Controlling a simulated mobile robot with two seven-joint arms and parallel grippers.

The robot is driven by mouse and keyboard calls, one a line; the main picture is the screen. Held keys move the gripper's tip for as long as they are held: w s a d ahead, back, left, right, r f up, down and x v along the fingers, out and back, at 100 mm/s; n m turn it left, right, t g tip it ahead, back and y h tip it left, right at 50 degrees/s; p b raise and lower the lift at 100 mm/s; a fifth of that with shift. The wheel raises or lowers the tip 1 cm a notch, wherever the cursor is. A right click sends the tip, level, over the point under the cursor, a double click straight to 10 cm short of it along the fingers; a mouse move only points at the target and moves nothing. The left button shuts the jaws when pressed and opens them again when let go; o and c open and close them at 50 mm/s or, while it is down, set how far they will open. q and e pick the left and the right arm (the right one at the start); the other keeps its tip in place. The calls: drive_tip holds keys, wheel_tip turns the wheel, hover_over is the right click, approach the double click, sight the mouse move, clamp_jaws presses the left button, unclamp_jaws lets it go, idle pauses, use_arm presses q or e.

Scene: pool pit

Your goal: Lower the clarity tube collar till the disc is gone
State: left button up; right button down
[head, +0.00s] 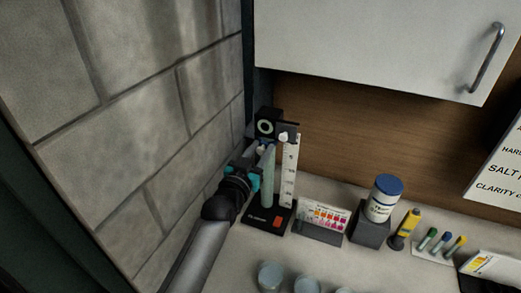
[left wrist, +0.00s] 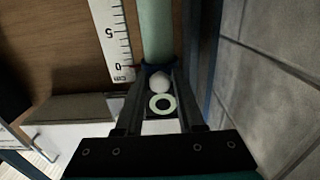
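The clarity tube (head: 267,180) is a pale green upright tube on a black base (head: 262,219), beside a white scale (head: 290,172). A black block with a pale ring (head: 267,127) is at its top, with a white knob (head: 284,138) close by. My left gripper (left wrist: 160,75) is at the tube's top. In the left wrist view its dark fingers stand close on both sides of a white knob (left wrist: 160,82), with a pale ring (left wrist: 162,105) between them. I cannot tell whether they touch the knob. The disc is not identifiable inside the tube. My right gripper is not in view.
A stone wall (head: 150,100) is close on the left and a white cabinet (head: 380,45) hangs above. A colour-chart box (head: 321,222), a blue-lidded jar (head: 382,200) and a yellow bottle (head: 407,226) stand to the right. Several cups (head: 271,277) are in front.

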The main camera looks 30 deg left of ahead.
use_arm(q)
clamp_jaws()
idle(1.0)
